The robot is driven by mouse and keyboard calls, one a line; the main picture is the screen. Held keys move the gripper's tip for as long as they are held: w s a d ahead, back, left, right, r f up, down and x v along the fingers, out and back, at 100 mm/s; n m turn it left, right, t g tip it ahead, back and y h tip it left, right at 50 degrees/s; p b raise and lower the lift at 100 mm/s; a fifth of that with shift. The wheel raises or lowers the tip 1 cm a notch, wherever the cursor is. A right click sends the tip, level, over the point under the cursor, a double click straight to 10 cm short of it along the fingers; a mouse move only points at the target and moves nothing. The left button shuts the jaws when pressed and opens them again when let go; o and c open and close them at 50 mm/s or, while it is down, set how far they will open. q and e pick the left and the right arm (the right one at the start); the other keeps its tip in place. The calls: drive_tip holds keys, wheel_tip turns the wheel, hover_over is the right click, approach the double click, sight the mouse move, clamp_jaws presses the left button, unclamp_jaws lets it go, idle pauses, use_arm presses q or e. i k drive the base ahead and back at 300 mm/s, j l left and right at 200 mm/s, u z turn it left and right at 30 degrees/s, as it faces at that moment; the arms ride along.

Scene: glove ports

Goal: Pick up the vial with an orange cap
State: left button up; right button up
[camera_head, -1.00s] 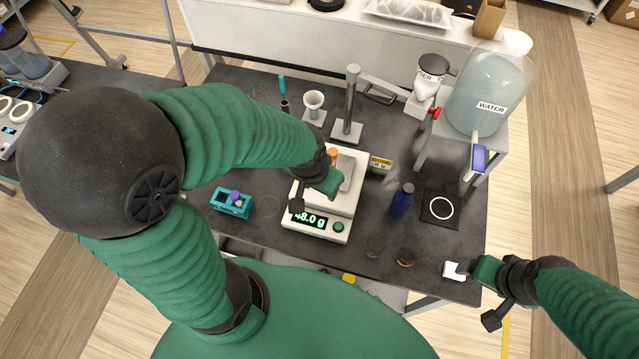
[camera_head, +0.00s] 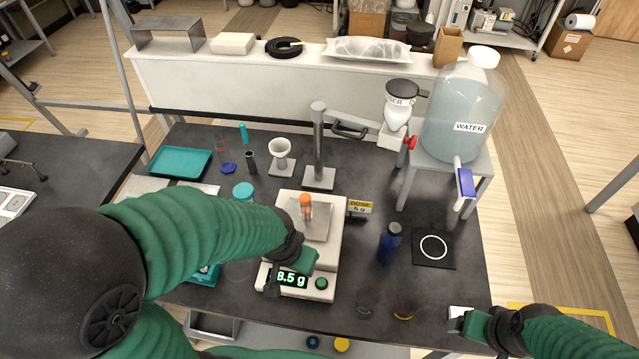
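The vial with an orange cap (camera_head: 306,203) stands upright on the pan of the white balance (camera_head: 327,252), near the pan's back left. My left gripper (camera_head: 296,266) is over the front of the balance, in front of the vial and apart from it. It partly covers the display, where "8.5 g" can be read. Its fingers are too hidden to tell open from shut. My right gripper (camera_head: 461,322) is at the table's front right edge, next to a small white object (camera_head: 460,311). Whether it touches or grips that object is unclear.
A dark blue bottle (camera_head: 389,243) and a black mat with a white ring (camera_head: 433,248) are right of the balance. A stand with a post (camera_head: 318,150) and a white funnel (camera_head: 281,150) stand behind it. A water jug (camera_head: 465,105) is at back right. A teal tray (camera_head: 180,162) lies at back left.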

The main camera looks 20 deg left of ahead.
sight(306, 214)
drive_tip(key=j+u, duration=0.15)
drive_tip(key=u, duration=0.85)
